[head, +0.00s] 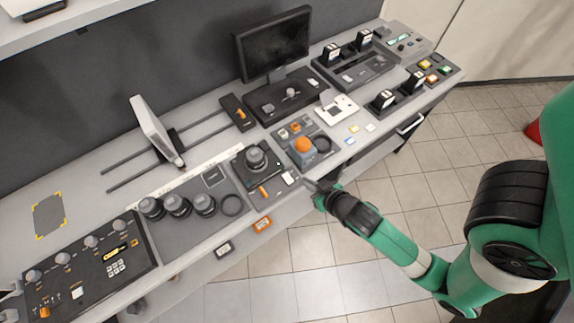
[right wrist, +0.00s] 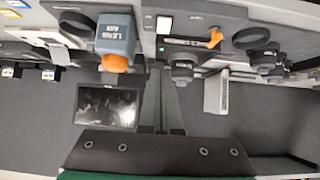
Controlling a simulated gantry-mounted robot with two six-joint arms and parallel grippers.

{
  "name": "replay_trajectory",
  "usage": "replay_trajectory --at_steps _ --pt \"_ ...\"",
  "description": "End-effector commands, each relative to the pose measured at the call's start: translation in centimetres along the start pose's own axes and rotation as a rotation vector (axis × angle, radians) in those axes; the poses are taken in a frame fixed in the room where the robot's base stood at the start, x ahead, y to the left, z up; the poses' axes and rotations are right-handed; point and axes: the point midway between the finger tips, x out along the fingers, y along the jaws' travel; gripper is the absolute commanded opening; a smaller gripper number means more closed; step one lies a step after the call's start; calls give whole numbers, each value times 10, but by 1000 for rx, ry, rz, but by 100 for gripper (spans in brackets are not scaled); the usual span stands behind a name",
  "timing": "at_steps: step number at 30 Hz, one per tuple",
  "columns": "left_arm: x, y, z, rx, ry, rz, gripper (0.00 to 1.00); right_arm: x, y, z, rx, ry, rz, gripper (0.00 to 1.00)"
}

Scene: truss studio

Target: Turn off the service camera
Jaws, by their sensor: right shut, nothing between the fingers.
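A dark control panel (head: 262,172) lies near the counter's front edge in the head view, with a black knob (head: 256,158), an orange lever (head: 263,190) and a white piece (head: 289,177). I cannot tell from a label which part is the service camera. The right wrist view shows an orange lever (right wrist: 215,38), a black knob (right wrist: 182,70), a white piece (right wrist: 164,25) and a small green light (right wrist: 161,48). My right gripper (head: 313,185) is shut and empty by the counter's front edge, just right of that panel.
A blue-grey box with an orange button (head: 303,145) stands close beyond my right gripper; it also shows in the right wrist view (right wrist: 116,35). A monitor (head: 272,45) stands behind. Round black knobs (head: 177,205) lie left. The tiled floor (head: 315,250) in front is clear.

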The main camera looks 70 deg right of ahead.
Motion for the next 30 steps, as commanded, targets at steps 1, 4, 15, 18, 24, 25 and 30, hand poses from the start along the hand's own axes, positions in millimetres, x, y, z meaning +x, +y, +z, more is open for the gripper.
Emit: replay_trajectory --at_steps 1,4,15,18,24,25,30 --pt "0 0 0 0 -1 0 50 0 0 -1 1 1 1 0" --pt "-1 0 1 0 -1 0 50 1 0 0 1 1 0 0" --pt "-3 0 4 0 -1 0 50 19 0 0 2 3 0 0" --pt "-6 0 6 0 -1 0 50 38 0 1 2 3 1 0" --pt "-12 0 12 0 -1 0 50 83 0 0 3 4 1 0" --pt "-13 0 13 0 -1 0 50 90 0 1 3 2 0 0" --pt "-20 0 19 0 -1 0 50 116 0 15 0 -1 -1 0"
